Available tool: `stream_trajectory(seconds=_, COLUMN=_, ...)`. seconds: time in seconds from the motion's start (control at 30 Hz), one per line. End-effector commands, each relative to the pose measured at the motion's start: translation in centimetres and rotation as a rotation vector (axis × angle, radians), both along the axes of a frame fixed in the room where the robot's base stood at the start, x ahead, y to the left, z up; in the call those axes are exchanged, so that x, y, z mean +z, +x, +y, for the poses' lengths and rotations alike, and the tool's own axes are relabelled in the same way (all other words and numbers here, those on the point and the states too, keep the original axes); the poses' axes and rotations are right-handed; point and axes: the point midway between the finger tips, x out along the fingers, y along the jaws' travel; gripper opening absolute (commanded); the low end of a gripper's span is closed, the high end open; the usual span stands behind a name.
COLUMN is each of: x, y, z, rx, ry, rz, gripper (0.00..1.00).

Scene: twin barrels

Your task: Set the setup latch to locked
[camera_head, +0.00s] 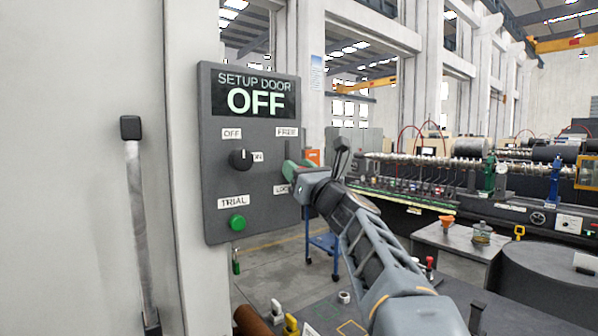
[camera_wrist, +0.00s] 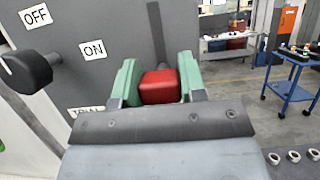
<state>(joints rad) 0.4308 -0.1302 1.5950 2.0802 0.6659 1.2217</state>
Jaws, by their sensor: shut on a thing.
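The setup latch is on the right side of the dark grey panel (camera_head: 215,165), between a FREE label (camera_head: 287,132) above and a partly covered LOCK label (camera_head: 282,189) below. My gripper (camera_head: 298,168) covers it in the head view. In the wrist view my gripper (camera_wrist: 160,88) has its green fingers shut on a red block, which I take to be the latch handle (camera_wrist: 160,87). The handle's mount is hidden, so I cannot tell its exact setting. The panel's display (camera_head: 255,99) reads SETUP DOOR OFF.
A black selector knob (camera_head: 240,159) and a green button (camera_head: 237,222) under a TRIAL label sit left of my gripper on the panel. A black-topped lever (camera_head: 136,200) stands at far left. A blue cart (camera_head: 325,243) stands behind; a bench with parts is below.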

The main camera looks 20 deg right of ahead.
Motion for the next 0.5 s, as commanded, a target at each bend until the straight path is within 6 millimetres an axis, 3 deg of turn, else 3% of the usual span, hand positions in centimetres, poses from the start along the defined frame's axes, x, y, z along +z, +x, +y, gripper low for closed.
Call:
stream_trajectory(seconds=0.03, x=-1.26, y=0.0, z=0.0, rx=0.0, ry=-0.001, rz=0.0, gripper=0.0)
stream_trajectory(seconds=0.37, x=-1.31, y=0.13, z=-0.02, rx=0.0, ry=0.0, rz=0.006, gripper=0.0)
stream_trajectory(seconds=0.4, x=-1.35, y=0.14, z=-0.01, rx=0.0, ry=0.0, rz=0.007, gripper=0.41)
stream_trajectory(seconds=0.5, x=-1.29, y=0.11, z=-0.01, rx=0.0, ry=0.0, rz=0.006, gripper=0.51)
